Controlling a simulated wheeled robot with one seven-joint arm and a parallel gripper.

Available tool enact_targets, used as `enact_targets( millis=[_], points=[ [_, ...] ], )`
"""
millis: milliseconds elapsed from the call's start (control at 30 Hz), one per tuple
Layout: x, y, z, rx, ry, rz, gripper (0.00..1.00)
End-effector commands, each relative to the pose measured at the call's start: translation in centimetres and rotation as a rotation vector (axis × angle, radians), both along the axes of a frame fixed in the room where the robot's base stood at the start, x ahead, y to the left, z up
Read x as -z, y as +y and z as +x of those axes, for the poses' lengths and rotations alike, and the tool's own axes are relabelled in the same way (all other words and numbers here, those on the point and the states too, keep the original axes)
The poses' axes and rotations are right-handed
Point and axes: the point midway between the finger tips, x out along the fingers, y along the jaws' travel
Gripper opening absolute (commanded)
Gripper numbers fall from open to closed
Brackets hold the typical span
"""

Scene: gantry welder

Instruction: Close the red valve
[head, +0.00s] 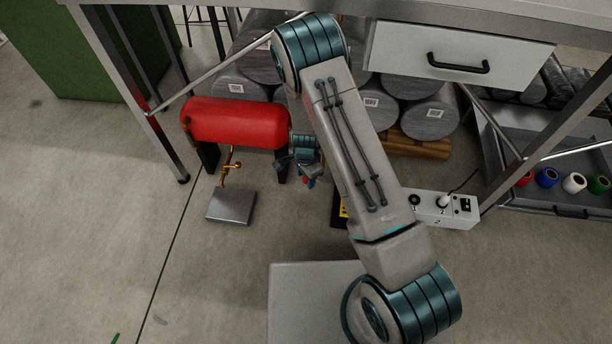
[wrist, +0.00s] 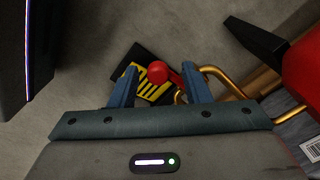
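A red round knob (wrist: 158,72) shows between my fingertips in the wrist view, in front of a black and yellow piece on the floor. A bit of red beside it, next to a brass pipe (wrist: 218,76), is partly hidden by the right finger; I cannot tell whether it is one part with the knob. My gripper (wrist: 158,82) has its two blue fingers apart with nothing clearly held. In the head view my gripper (head: 306,170) is right of the red tank (head: 238,122), with a small red spot by its fingers. Contact with the knob cannot be told.
A workbench with a white drawer (head: 459,53) stands above, its metal legs around the tank. Grey rolls (head: 430,112) lie under it. A white switch box (head: 446,209) is right of my arm. A grey pedal-like plate (head: 231,206) lies left; floor there is open.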

Motion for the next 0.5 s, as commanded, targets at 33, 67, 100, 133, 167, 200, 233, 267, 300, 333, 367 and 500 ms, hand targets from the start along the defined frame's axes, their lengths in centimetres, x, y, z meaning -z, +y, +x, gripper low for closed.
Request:
enact_targets(
  millis=[33,67,100,133,167,200,233,267,300,333,367,500],
  points=[
    [0.0,0.0,-0.1,-0.001,0.001,-0.001,0.43],
    [0.0,0.0,-0.1,-0.001,0.001,0.000,0.43],
    [0.0,0.0,-0.1,-0.001,0.002,0.000,0.43],
    [0.0,0.0,-0.1,-0.002,0.002,0.000,0.43],
    [0.0,0.0,-0.1,-0.002,0.002,0.000,0.43],
    [-0.2,0.0,-0.1,-0.002,0.002,0.000,0.43],
    [-0.4,0.0,-0.1,-0.002,0.002,0.000,0.43],
    [-0.7,0.0,-0.1,-0.002,0.002,0.000,0.43],
    [-1.1,0.0,-0.1,-0.002,0.002,0.000,0.43],
    [-1.6,0.0,-0.1,-0.002,0.002,0.000,0.43],
    [-2.2,0.1,-0.1,-0.002,0.001,-0.001,0.43],
    [-5.4,0.1,-0.1,-0.003,-0.001,0.001,0.43]
  ],
)
